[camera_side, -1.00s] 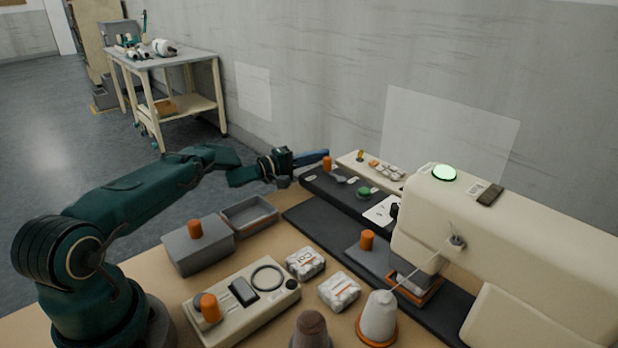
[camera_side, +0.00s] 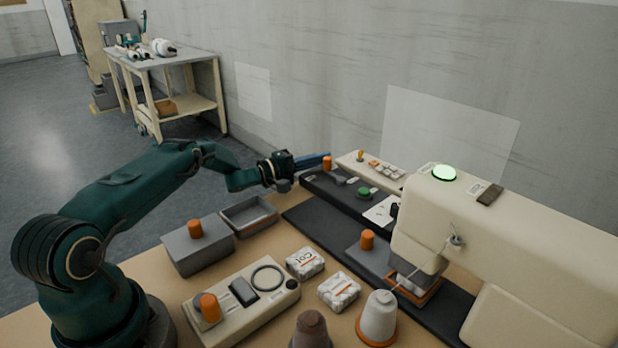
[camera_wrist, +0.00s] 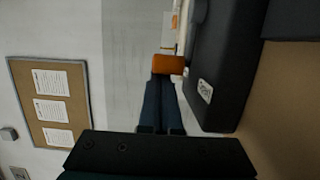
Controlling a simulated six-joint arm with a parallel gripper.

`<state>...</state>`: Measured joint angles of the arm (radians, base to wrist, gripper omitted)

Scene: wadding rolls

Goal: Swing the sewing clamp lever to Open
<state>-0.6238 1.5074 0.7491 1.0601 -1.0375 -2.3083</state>
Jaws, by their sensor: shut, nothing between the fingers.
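An orange-capped lever (camera_side: 327,164) stands at the far left end of the black base by the sewing machine. I take it for the clamp lever, though I cannot read its label. Its orange end also shows in the wrist view (camera_wrist: 168,64). My gripper (camera_side: 318,160) is shut and empty, its dark blue fingers pointing at the lever from the left. In the wrist view, the fingertips (camera_wrist: 162,80) lie right at the orange end; I cannot tell whether they touch it.
The cream sewing machine (camera_side: 520,235) stands at the right. A grey lidded box (camera_side: 198,250), an open grey tray (camera_side: 250,215), a cream control box (camera_side: 245,310) and white wrapped packs (camera_side: 305,262) are on the table. The wall (camera_side: 310,80) is close behind.

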